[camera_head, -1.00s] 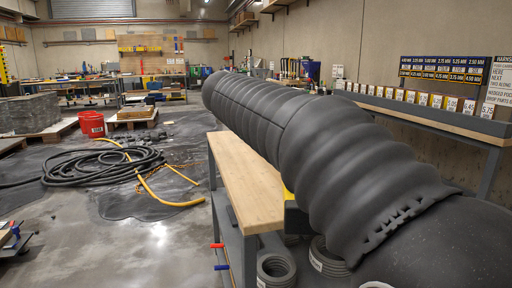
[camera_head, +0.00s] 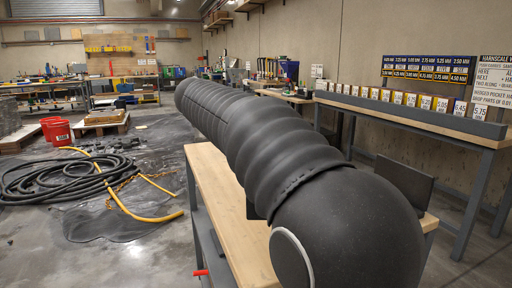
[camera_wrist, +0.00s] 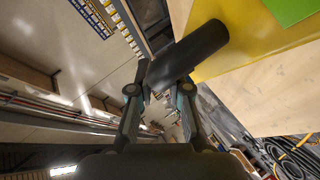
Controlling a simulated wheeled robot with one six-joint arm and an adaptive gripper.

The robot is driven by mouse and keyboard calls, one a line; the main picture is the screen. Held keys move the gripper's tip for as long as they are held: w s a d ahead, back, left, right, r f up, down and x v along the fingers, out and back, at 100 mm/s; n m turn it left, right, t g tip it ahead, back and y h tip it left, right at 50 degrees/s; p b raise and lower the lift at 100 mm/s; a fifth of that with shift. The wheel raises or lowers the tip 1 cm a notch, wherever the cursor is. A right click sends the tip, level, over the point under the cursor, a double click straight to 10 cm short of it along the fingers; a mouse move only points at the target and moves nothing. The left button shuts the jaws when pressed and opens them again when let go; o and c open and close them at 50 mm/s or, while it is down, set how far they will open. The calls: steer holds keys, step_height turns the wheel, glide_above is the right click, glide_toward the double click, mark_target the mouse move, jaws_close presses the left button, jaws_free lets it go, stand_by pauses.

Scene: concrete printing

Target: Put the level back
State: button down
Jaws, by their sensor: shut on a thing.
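In the wrist view my gripper (camera_wrist: 160,92) is closed about a dark cylindrical piece (camera_wrist: 190,54) that sticks out past the fingertips toward the upper right. Right behind it is a broad yellow surface (camera_wrist: 237,58) with a green patch (camera_wrist: 293,8). I cannot tell whether the dark piece and the yellow surface are one thing, or which of them is the level. In the head view my black-covered arm stretches over the bench and hides my gripper and what it holds.
A wood-topped bench (camera_head: 225,215) runs under my arm; its top also shows in the wrist view (camera_wrist: 265,100). A dark upright panel (camera_head: 403,184) stands right of my arm. Labelled boxes (camera_head: 400,97) line a side bench. A black hose coil (camera_head: 60,180) and red buckets (camera_head: 58,132) are left.

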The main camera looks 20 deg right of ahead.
steer(key=w+f, duration=0.1)
steer(key=w, duration=0.1)
steer(key=w+f, duration=0.1)
steer(key=w, duration=0.1)
steer(key=w+d+f, duration=0.1)
steer(key=shift+w+f, duration=0.15)
steer(key=shift+w, duration=0.25)
steer(key=shift+f, duration=2)
steer(key=shift+f, duration=0.1)
steer(key=c, duration=1.1)
jaws_free()
steer(key=shift+f, duration=0.1)
steer(key=v, duration=1.2)
